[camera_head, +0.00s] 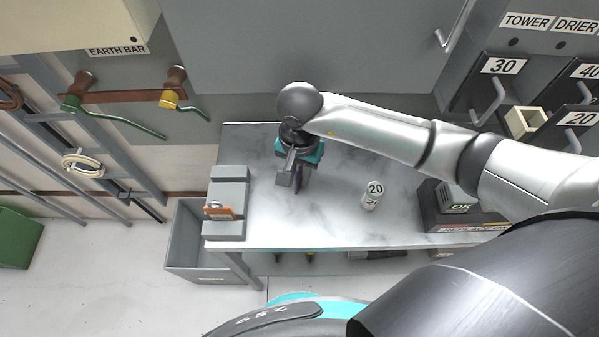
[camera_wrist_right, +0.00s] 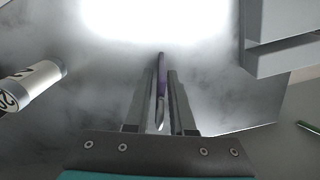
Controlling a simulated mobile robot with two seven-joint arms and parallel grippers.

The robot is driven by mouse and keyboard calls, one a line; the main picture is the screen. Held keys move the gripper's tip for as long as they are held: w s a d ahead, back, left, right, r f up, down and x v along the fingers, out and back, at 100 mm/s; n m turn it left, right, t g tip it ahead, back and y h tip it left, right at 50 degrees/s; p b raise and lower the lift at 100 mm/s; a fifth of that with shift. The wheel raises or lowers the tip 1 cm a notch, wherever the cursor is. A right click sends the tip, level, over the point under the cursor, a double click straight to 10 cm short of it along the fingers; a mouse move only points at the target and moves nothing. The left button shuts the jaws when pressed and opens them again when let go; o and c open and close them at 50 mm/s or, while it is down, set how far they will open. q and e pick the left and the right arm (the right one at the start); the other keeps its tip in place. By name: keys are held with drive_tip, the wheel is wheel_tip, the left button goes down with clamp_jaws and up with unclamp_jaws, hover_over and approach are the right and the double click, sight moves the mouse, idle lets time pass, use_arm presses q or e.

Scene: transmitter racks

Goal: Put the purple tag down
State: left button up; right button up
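The purple tag (camera_head: 298,183) is at the fingers of my right gripper (camera_head: 291,178), above the left part of the marble-topped table (camera_head: 335,226). In the right wrist view the tag (camera_wrist_right: 161,75) is seen nearly edge-on between the two fingers of the right gripper (camera_wrist_right: 164,78), its far end showing past the fingertips. The fingers are close together on it. Whether its lower edge touches the table cannot be told. My left gripper is not in view.
A white cylinder marked 20 (camera_head: 372,194) stands right of the gripper. A grey slotted block (camera_head: 228,190) with an orange tag (camera_head: 218,211) is at the left edge. Table between is clear.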

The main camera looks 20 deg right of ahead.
drive_tip(key=shift+o, duration=0.9)
drive_tip(key=shift+r, duration=0.15)
wheel_tip(320, 180, up, 12)
drive_tip(key=shift+p, duration=0.75)
